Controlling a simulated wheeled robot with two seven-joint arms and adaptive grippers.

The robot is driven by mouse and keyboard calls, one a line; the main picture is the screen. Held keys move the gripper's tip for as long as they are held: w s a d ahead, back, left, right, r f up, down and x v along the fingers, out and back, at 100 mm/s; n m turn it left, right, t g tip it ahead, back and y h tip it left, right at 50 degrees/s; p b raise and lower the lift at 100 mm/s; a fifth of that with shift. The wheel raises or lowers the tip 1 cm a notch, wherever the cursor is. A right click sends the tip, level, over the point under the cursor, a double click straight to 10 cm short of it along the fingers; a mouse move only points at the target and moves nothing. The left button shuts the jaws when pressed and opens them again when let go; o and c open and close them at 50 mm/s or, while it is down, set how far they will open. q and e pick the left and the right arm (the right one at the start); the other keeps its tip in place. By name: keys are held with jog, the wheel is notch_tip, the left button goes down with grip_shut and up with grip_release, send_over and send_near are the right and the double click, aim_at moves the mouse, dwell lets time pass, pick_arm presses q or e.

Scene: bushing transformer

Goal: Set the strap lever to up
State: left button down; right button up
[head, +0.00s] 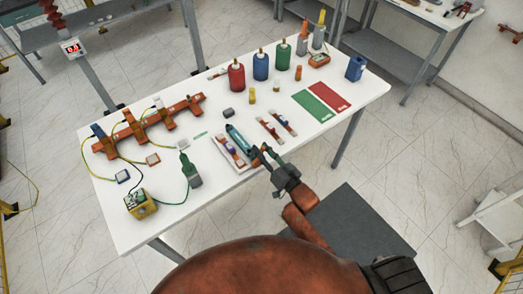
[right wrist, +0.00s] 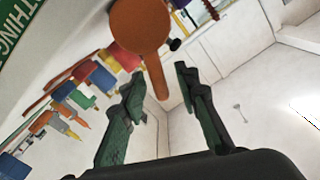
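My right gripper (head: 264,155) reaches over the front edge of the white table, beside a teal piece (head: 238,138) and a white tray (head: 220,148) holding a small strip. In the right wrist view its fingers (right wrist: 158,75) stand apart. A round orange piece (right wrist: 140,24) with a short stem shows there, the stem's end between the fingertips in the picture; I cannot tell whether they touch it. I cannot tell for sure which part is the strap lever or how it is set. My left gripper is not in view.
The white table (head: 165,213) holds red (head: 236,77), blue (head: 260,67) and green (head: 283,61) bottles at the back. A brown bar with wired parts (head: 150,125) lies at the left. Green (head: 318,108) and red (head: 330,95) mats lie at the right.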

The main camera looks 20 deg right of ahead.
jog(key=shift+c, duration=0.4)
grip_shut()
